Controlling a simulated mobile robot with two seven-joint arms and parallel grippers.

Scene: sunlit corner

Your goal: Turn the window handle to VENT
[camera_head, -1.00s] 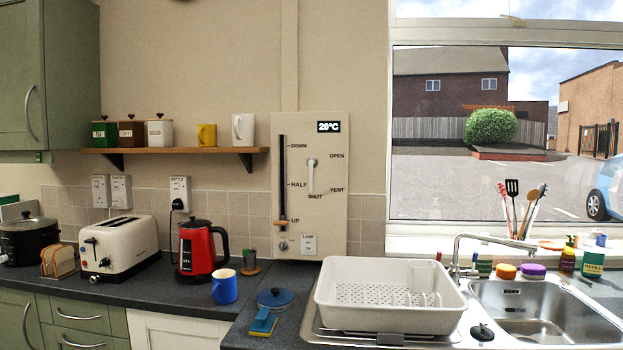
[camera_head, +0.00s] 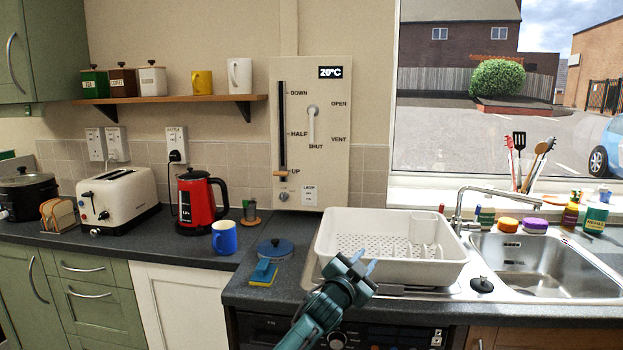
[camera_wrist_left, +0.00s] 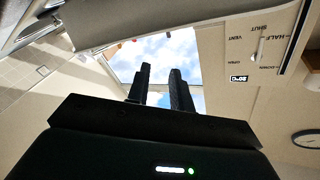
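The window handle (camera_head: 312,125) is a white lever on a cream wall panel (camera_head: 338,185). It hangs straight down from its pivot and points at the SHUT label; VENT is to its lower right and OPEN to its upper right. The handle also shows in the left wrist view (camera_wrist_left: 259,48), at the upper right. My left gripper (camera_head: 358,265) is open and empty in front of the white dish rack, low and well apart from the handle. Its two dark fingers (camera_wrist_left: 161,90) stand apart with sky between them in the wrist view. My right gripper is not in view.
The same panel has a slider (camera_head: 281,173) at UP. The dish rack (camera_head: 340,262) and sink (camera_head: 545,265) stand on the counter below. A blue mug (camera_head: 224,238), red kettle (camera_head: 195,203) and toaster (camera_head: 118,200) are to the left.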

